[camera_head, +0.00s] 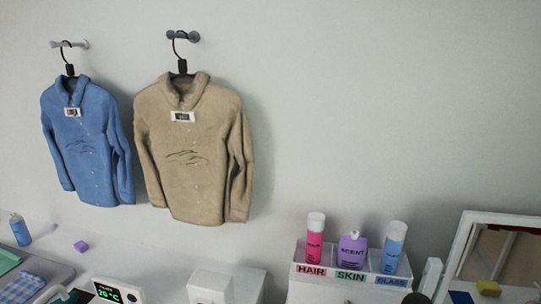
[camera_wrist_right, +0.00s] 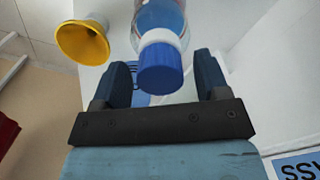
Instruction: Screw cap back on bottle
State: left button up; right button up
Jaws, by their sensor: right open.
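In the right wrist view, a clear bottle (camera_wrist_right: 162,14) with blue liquid has a white collar at its neck. A ribbed blue cap (camera_wrist_right: 160,70) is at the bottle's mouth, facing the camera; I cannot tell whether it is threaded on tightly. My right gripper (camera_wrist_right: 162,62) is open, one dark finger on each side of the cap, with a visible gap on both sides. The head view shows neither this cap up close nor my grippers. My left gripper is in neither view.
A yellow funnel (camera_wrist_right: 82,40) is left of the bottle on a white surface. In the head view, a labelled rack (camera_head: 350,276) holds pink, purple and blue bottles. A blue shirt (camera_head: 85,145) and a tan shirt (camera_head: 192,150) hang on the wall. A framed mirror (camera_head: 462,245) stands right.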

jog(key=n, duration=1.2)
jog(key=shift+n, duration=0.4)
jog(key=n, duration=0.4)
jog(key=c, duration=1)
